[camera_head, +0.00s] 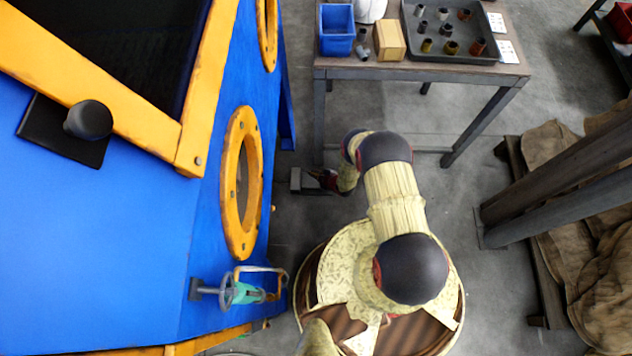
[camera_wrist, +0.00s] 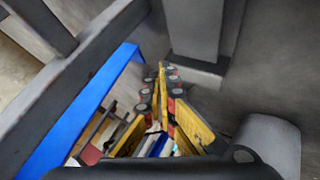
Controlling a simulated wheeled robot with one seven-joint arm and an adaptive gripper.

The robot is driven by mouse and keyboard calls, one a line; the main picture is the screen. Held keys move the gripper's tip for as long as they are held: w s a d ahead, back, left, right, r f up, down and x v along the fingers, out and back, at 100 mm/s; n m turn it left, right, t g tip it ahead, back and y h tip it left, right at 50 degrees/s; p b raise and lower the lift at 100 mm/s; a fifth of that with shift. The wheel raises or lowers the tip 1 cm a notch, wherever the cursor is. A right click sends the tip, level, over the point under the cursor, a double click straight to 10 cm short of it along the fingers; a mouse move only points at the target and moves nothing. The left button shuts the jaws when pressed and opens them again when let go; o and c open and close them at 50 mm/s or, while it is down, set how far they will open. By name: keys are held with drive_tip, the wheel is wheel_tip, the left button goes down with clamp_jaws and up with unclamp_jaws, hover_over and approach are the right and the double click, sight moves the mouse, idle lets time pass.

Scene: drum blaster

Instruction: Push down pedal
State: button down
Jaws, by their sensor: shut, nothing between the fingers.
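A small grey metal piece (camera_head: 303,182), which looks like the pedal, sits low by the floor beside the blue machine in the head view. My gripper (camera_head: 325,180) is just right of it, partly covered by my arm; I cannot tell whether they touch. In the wrist view my gripper (camera_wrist: 162,68) has its yellow and red fingers closed together with nothing between them. A grey block with a flat plate (camera_wrist: 195,62) is just beyond the fingertips; I cannot tell for sure that it is the pedal.
The blue machine (camera_head: 130,230) with yellow frames fills the left, with a teal-handled device (camera_head: 245,292) on its side. A table (camera_head: 420,72) holding a blue bin (camera_head: 337,30) and a grey tray (camera_head: 460,48) stands behind. Brown sacks (camera_head: 590,240) lie right.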

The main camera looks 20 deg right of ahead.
drive_tip(key=b, duration=0.2)
hover_over(313, 179)
drive_tip(key=s, duration=0.2)
drive_tip(key=f, duration=0.4)
drive_tip(key=shift+w+d+f, duration=0.1)
drive_tip(key=shift+w+d, duration=0.05)
drive_tip(key=shift+d, duration=0.2)
drive_tip(key=shift+f, duration=1.25)
drive_tip(key=shift+f, duration=0.1)
drive_tip(key=shift+f, duration=0.35)
drive_tip(key=shift+w+f, duration=0.1)
drive_tip(key=shift+f, duration=0.85)
idle(0.8)
drive_tip(key=shift+s+r, duration=0.15)
drive_tip(key=shift+s, duration=0.05)
drive_tip(key=shift+r+p, duration=0.75)
drive_tip(key=shift+r, duration=0.4)
